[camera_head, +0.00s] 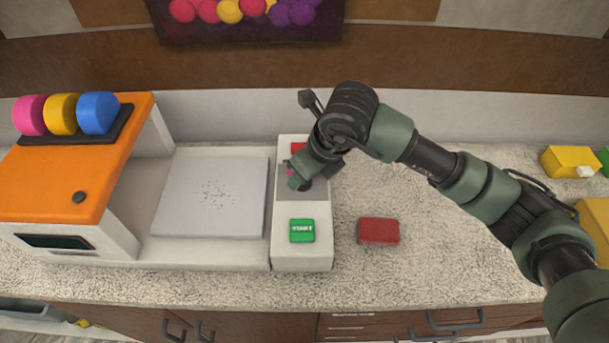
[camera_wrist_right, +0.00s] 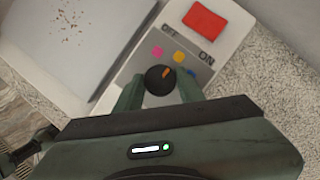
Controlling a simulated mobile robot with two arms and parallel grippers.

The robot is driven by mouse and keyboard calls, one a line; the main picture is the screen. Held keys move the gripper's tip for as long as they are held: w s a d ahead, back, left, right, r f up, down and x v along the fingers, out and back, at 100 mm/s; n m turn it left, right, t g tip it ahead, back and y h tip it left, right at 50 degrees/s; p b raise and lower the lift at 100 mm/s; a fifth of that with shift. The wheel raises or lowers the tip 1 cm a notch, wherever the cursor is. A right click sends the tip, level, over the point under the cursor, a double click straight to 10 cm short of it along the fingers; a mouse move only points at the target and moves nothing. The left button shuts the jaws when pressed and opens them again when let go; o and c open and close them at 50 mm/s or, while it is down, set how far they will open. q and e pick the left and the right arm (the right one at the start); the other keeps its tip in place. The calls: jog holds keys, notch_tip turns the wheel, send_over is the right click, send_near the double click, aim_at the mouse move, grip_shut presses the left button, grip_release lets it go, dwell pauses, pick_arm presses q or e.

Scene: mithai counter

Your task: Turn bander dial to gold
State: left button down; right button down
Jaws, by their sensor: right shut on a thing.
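The bander dial is a small black knob (camera_wrist_right: 157,80) with an orange pointer mark, on the grey panel (camera_wrist_right: 200,57) of the white control unit. Pink (camera_wrist_right: 156,53), yellow (camera_wrist_right: 179,54) and blue (camera_wrist_right: 190,72) dots lie around it. The pointer mark leans up and to the right in the right wrist view, roughly towards the yellow dot. My right gripper (camera_wrist_right: 160,90) is shut on the dial, one green finger on each side. In the head view my right gripper (camera_head: 300,181) covers the dial. My left gripper is not in view.
A red button (camera_wrist_right: 205,22) sits beyond the OFF and ON labels. A green START button (camera_head: 302,230) is at the unit's near end. A red block (camera_head: 378,231) lies right of it. The orange machine (camera_head: 60,175) with coloured rolls stands left of a grey plate (camera_head: 190,210).

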jog(key=shift+r, duration=0.1)
dwell(0.3)
jog(key=c, duration=0.9)
grip_release()
jog(key=b+v, duration=0.2)
jog(key=v, duration=0.5)
jog(key=shift+s+d+r, duration=0.1)
jog(key=shift+s+r, duration=0.05)
jog(key=shift+r, duration=0.15)
